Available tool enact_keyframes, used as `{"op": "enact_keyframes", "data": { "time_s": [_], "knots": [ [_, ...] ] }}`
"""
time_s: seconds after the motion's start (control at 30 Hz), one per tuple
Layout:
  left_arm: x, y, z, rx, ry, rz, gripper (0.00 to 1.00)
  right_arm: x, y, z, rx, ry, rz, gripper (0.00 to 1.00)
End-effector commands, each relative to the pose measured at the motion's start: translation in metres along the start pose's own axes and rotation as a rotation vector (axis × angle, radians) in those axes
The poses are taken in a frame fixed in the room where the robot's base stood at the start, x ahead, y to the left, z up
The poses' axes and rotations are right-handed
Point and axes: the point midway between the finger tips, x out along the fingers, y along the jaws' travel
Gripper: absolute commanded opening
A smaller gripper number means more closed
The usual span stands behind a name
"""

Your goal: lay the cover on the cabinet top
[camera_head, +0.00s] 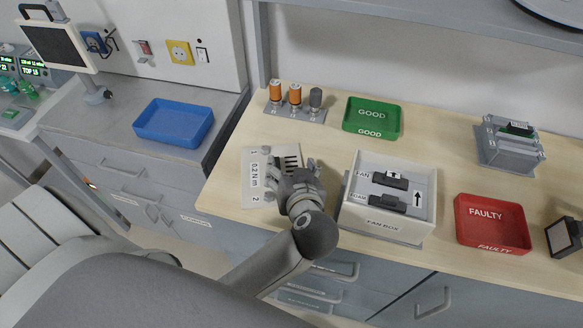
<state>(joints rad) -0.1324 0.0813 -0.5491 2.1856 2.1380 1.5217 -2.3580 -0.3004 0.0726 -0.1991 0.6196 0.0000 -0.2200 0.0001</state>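The pale cover (257,190), a flat plate marked "0.2 Nm", "1" and "2" with dark slots, lies or is held at the wooden bench's front left. My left gripper (299,170) is over its right part and hides some of it. I cannot tell whether the fingers grip the plate or are just above it. The fan box (385,225) stands open just right of the gripper, with two dark modules inside. The grey cabinet top (105,127) is at the left, lower than the bench. My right gripper is not in view.
A blue tray (151,137) takes the cabinet top's right part. On the bench are a green GOOD tray (370,132), a red FAULTY tray (491,237), a holder (290,112) with orange and grey pieces, and a grey device (508,155). A monitor (55,45) stands at upper left.

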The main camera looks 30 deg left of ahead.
Motion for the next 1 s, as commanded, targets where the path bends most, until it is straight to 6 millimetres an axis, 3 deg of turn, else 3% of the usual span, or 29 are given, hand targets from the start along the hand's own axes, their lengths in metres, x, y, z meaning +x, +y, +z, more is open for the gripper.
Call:
{"op": "enact_keyframes", "data": {
  "time_s": [0.07,0.4,0.6,1.0],
  "knots": [
    [0.0,0.002,0.004,0.007,-0.01,0.003,0.85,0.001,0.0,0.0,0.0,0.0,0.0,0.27],
    [0.0,0.002,0.004,0.007,-0.01,0.005,0.85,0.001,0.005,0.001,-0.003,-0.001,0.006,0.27],
    [-0.005,0.0,-0.006,-0.001,-0.005,0.006,0.85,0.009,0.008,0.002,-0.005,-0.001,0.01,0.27],
    [-0.059,-0.002,-0.013,0.006,-0.01,0.004,0.85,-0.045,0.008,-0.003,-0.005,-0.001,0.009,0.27]
  ]
}}
